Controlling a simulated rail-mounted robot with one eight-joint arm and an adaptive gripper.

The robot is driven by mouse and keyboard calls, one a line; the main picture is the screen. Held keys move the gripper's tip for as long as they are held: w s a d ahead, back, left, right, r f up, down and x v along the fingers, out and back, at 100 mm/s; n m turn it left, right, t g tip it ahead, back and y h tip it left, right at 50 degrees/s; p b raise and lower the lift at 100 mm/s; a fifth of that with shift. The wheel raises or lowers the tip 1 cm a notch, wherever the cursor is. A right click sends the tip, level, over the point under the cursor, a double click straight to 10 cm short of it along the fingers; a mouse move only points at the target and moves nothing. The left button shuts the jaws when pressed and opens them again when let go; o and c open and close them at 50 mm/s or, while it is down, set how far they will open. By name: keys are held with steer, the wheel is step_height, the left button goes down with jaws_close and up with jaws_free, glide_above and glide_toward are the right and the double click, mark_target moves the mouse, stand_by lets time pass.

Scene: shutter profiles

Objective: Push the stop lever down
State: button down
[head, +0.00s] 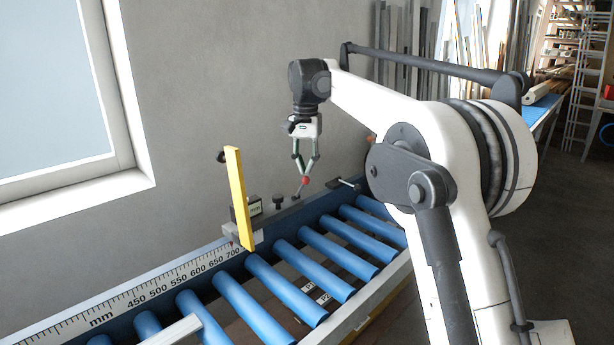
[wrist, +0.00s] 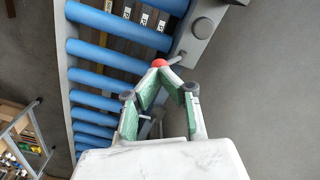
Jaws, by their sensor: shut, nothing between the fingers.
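The stop lever is a short grey rod with a red ball knob (head: 306,181), tilted up from the grey stop carriage behind the roller conveyor. In the wrist view the red knob (wrist: 160,62) shows right at the fingertips, with its rod running to the right. My gripper (head: 305,173) points down over the knob, its fingertips together and empty. In the wrist view the green-padded fingers of my gripper (wrist: 162,70) converge beside the knob. The tips look very close to the knob; I cannot tell whether they touch it.
A yellow upright plate (head: 239,198) stands on the carriage left of the lever, near a small display (head: 254,206) and a dark knob (head: 278,201). Blue rollers (head: 310,249) lie in front, a millimetre scale (head: 150,289) runs left, and the grey wall (head: 200,90) is close behind.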

mark_target(301, 189)
stand_by(0.4)
steer(key=shift+w+a+p, duration=0.85)
steer(key=shift+w+a, duration=0.15)
steer(key=shift+f, duration=0.1)
steer(key=shift+f+b, duration=0.6)
steer(key=shift+f, duration=0.4)
